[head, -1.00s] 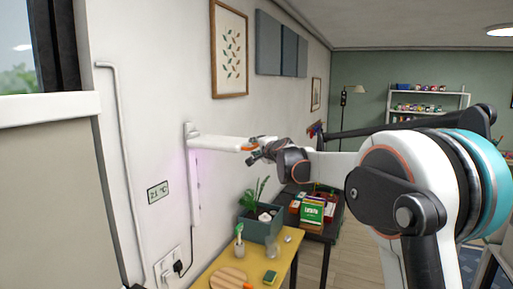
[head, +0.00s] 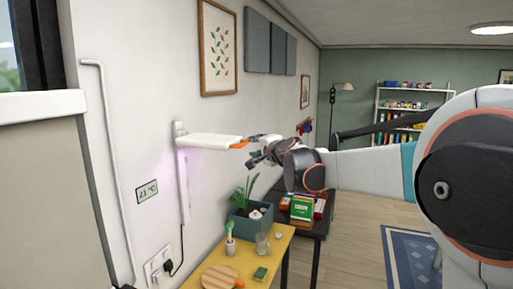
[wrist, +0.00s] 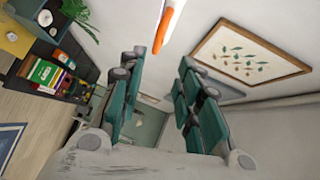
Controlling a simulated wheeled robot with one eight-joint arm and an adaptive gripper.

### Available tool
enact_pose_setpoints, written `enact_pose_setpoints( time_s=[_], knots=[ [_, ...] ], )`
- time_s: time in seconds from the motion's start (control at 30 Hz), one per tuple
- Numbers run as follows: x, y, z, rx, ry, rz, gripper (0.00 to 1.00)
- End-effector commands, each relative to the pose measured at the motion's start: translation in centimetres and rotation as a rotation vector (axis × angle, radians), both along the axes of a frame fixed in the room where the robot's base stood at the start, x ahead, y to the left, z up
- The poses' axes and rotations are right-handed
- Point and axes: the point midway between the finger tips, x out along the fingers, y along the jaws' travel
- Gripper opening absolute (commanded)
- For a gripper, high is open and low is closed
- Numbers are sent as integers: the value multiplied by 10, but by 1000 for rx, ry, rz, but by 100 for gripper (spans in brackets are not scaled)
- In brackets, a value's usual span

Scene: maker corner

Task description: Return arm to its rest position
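My gripper (head: 258,150) is raised near the wall, just right of the orange tip of a white wall-mounted lamp arm (head: 208,140). In the wrist view my gripper's two teal-padded fingers (wrist: 157,95) stand wide apart with nothing between them. The lamp's orange tip (wrist: 168,28) shows beyond the fingers, and a gap seems to lie between it and them. My arm reaches in from the right of the head view, its large white joint filling the right edge.
A dark table behind carries books (head: 302,207). A framed leaf print (head: 217,48) hangs above the lamp. Open floor lies right, with a blue rug.

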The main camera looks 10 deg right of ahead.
Motion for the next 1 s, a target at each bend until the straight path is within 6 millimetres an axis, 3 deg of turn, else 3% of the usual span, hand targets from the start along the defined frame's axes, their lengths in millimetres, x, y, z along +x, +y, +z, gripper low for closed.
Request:
enact_pose_setpoints(
  time_s=[0.17, 0.27, 0.47, 0.67, 1.0],
  knots=[
    [-7, 3, -4, -18, 6, 9, 31],
    [-28, 12, -17, -78, 24, 42, 31],
    [-108, 38, -71, -310, 99, 161, 31],
    [-200, 54, -143, -558, 192, 288, 31],
    [-358, 47, -295, -965, 377, 490, 31]
  ],
)
